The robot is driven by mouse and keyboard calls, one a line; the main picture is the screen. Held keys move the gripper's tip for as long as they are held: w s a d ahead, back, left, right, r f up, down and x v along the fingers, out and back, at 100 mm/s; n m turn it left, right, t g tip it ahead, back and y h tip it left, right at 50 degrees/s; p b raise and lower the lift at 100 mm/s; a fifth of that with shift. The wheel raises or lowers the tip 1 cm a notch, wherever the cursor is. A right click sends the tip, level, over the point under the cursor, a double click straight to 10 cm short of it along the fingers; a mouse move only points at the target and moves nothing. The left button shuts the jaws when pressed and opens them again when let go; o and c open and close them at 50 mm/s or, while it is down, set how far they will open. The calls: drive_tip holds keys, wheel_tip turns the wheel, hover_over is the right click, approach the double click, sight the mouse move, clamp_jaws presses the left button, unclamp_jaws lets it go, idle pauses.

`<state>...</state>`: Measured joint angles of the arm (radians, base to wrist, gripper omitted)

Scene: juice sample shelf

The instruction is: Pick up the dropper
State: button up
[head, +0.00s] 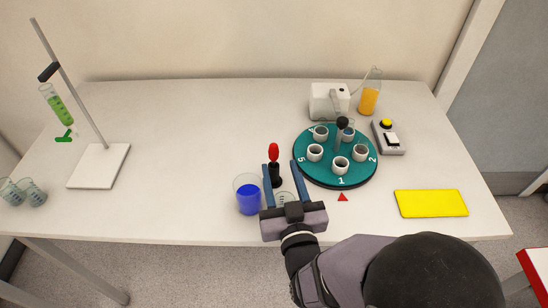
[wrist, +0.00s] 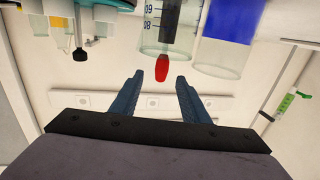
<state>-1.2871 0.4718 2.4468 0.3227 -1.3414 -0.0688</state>
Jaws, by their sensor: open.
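The dropper, with a red bulb (head: 273,152) above a black body, stands upright near the table's front middle. In the wrist view its red bulb (wrist: 162,68) points down in the picture, between and just beyond my fingertips. A clear graduated beaker (head: 285,198) is at the dropper; its markings also show in the wrist view (wrist: 150,25). The dropper's lower end is hidden in the head view. My gripper (head: 280,164) is open, its blue fingers (wrist: 160,76) either side of the bulb's line, with nothing held.
A beaker of blue liquid (head: 248,197) stands close left of my gripper. A green turntable (head: 310,174) with several white cups is close on the right. A yellow pad (head: 431,204), a white device (head: 328,101) and a burette stand (head: 98,165) lie farther off. The left-middle table is clear.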

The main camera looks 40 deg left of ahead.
sight(275, 152)
drive_tip(key=shift+s+a+r, duration=0.15)
drive_tip(key=shift+a+r, duration=0.05)
drive_tip(key=shift+a, duration=0.1)
drive_tip(key=shift+p+x, duration=0.4)
drive_tip(key=shift+x, duration=0.5)
drive_tip(key=shift+w+a+r+p, duration=0.15)
drive_tip(key=shift+w+a+p, duration=0.1)
drive_tip(key=shift+p, duration=0.15)
drive_tip(key=p+x, duration=0.1)
drive_tip(key=x, duration=0.2)
drive_tip(key=shift+w+r+p, duration=0.1)
drive_tip(key=shift+r+p, duration=0.1)
drive_tip(key=shift+p, duration=0.15)
drive_tip(key=shift+w+a+f, duration=0.15)
drive_tip(key=shift+w+a, duration=0.2)
drive_tip(key=shift+a, duration=0.2)
drive_tip(key=c, duration=0.8)
